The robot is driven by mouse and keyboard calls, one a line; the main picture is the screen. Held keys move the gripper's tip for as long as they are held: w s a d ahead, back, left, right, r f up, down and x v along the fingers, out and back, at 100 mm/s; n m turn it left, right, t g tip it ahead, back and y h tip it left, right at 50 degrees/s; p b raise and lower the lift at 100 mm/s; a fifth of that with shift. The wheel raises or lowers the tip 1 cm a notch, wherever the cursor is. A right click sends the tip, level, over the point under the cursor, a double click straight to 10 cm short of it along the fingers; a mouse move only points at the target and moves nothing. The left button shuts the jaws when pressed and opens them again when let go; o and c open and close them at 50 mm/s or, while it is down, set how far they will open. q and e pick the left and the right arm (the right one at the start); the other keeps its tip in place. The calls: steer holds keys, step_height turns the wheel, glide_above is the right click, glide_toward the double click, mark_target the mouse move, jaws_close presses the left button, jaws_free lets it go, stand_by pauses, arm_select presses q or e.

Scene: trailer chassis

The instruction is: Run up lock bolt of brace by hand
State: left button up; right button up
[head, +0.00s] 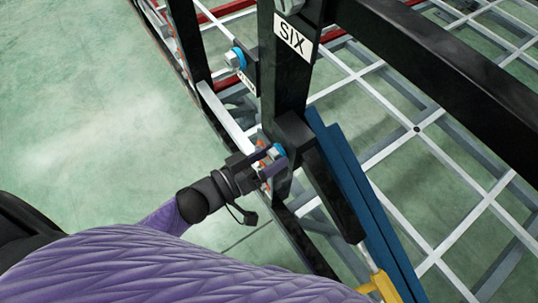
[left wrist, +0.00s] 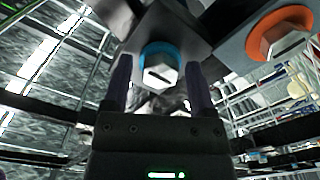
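The lock bolt (head: 279,150) has a blue collar and sits at the top of the short black brace (head: 327,183), against the black post marked SIX (head: 288,75). My left gripper (head: 272,160) is at this bolt and partly covers it in the head view. In the left wrist view, the silver hex head with its blue collar (left wrist: 160,66) lies between my left gripper's fingertips (left wrist: 158,72). The fingers are open, with a visible gap on each side of the head. Whether the fingers reach level with the head is hard to tell. My right gripper is not in view.
An orange-collared bolt (left wrist: 284,36) is close to the right of the fingers in the left wrist view. Another blue-collared bolt (head: 236,58) is higher on the frame. Blue bars (head: 365,200) with a yellow part (head: 382,286) lie right of the brace. Green floor is clear at left.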

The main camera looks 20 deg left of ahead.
arm_select(q)
jaws_close()
